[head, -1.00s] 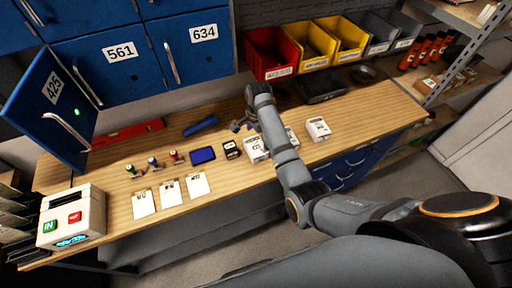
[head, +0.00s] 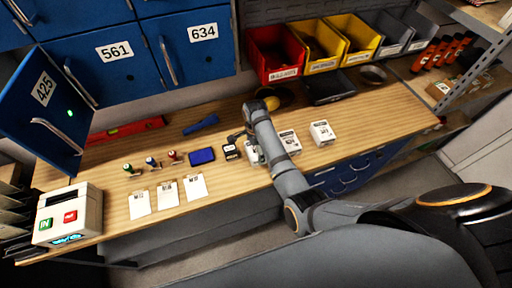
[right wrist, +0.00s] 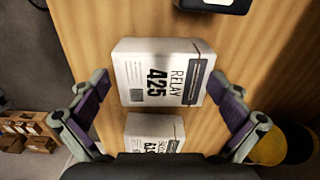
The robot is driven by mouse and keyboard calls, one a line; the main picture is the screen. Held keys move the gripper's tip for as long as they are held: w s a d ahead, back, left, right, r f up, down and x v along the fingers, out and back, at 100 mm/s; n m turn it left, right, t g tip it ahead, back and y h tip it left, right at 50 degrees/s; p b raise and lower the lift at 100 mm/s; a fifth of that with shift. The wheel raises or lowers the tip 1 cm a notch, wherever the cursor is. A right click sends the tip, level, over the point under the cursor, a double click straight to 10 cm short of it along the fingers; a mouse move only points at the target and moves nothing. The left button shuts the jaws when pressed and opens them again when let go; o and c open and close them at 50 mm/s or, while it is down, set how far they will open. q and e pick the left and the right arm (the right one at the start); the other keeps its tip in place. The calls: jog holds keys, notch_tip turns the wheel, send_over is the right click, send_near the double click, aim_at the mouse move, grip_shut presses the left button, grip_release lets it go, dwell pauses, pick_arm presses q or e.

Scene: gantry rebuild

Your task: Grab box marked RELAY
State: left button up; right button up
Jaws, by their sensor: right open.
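The white box marked RELAY 425 (right wrist: 155,78) lies label up on the wooden bench in the right wrist view. In the head view this box (head: 253,157) is partly hidden behind my right arm. My right gripper (right wrist: 161,84) is open, with one finger on each side of the box and nothing held. The fingers appear above the box; I cannot tell the exact height. In the head view the right gripper (head: 240,138) is small and partly hidden by its own arm. My left gripper is not in view.
A second white box (right wrist: 155,132) lies close beside the RELAY box, and a third white box (head: 322,132) is farther right. A small black box (head: 230,152) is to the left. Stamps, a blue pad (head: 202,156) and cards stand farther left. Coloured bins (head: 275,55) line the back.

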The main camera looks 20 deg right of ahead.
jog(key=shift+s+d+f, duration=0.1)
jog(key=shift+d+f, duration=0.1)
jog(key=shift+f, duration=0.35)
jog(key=shift+d+f, duration=0.2)
jog(key=shift+f, duration=0.35)
jog(key=shift+s+a, duration=0.15)
jog(key=shift+s, duration=0.05)
jog(key=shift+c, duration=1.1)
jog(key=c, duration=0.5)
jog(key=shift+w+f, duration=0.15)
jog(key=shift+w, duration=0.05)
jog(key=c, duration=0.6)
jog(key=shift+c, duration=0.2)
